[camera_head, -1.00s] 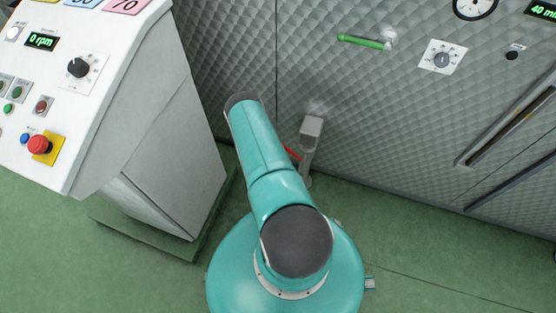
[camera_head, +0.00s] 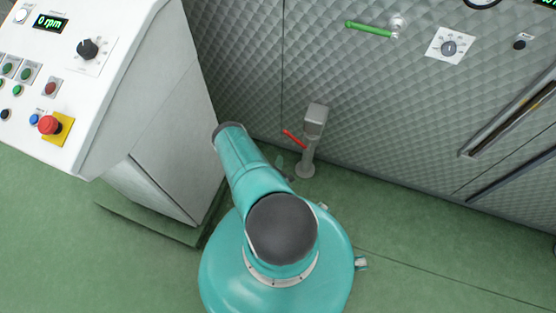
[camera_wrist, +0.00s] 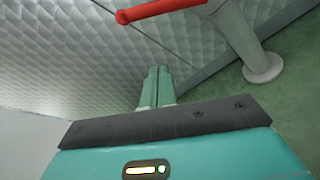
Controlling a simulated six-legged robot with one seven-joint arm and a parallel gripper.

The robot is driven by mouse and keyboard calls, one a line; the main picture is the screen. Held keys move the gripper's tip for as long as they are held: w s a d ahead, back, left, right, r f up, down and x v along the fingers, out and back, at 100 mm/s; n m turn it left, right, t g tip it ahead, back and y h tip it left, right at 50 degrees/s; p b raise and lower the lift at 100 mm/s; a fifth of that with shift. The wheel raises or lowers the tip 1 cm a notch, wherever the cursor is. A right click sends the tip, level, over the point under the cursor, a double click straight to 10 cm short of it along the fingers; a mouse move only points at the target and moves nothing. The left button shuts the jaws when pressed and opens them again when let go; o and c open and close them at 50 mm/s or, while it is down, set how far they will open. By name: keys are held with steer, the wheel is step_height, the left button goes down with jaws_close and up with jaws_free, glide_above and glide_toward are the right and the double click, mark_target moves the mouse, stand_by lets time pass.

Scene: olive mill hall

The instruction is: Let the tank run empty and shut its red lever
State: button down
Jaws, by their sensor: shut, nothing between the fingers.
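In the head view my arm mostly hides the gripper. No liquid flow is visible.
A white control console (camera_head: 100,60) stands at left, with knobs, buttons, a red emergency stop (camera_head: 48,124) and a "0 rpm" display. A green handle (camera_head: 368,28) and a dial (camera_head: 449,48) sit on the wall. Green floor is free at right.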

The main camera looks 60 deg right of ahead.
mark_target(297, 141)
steer(key=d+r, duration=0.1)
steer(key=d, duration=0.8)
steer(key=shift+w+r, duration=0.15)
